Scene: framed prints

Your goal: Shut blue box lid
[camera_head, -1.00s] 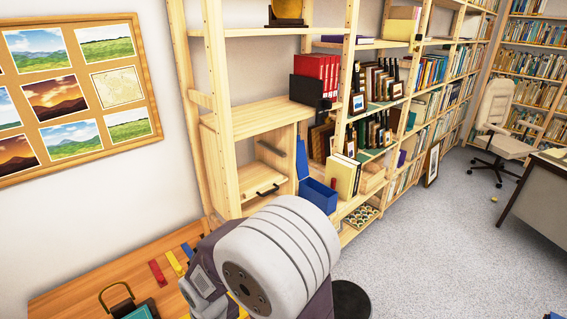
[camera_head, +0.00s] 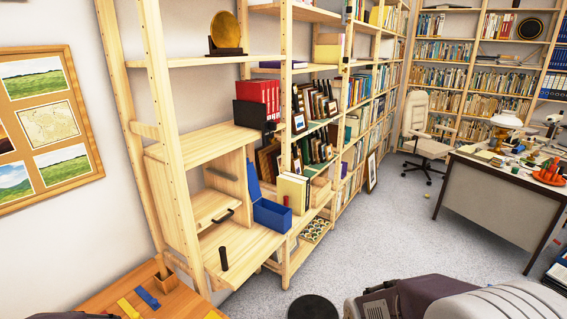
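The blue box (camera_head: 272,216) sits on a wooden board of the shelf unit, left of centre. Its blue lid (camera_head: 254,182) stands up at the box's left side, so the box is open. Neither of my grippers shows in the head view. Grey and dark parts of my own arm fill the bottom right corner, well apart from the box.
Cream books (camera_head: 293,192) stand just right of the box. A drawer front with a black handle (camera_head: 222,215) is to its left. Open carpet (camera_head: 390,230) lies to the right.

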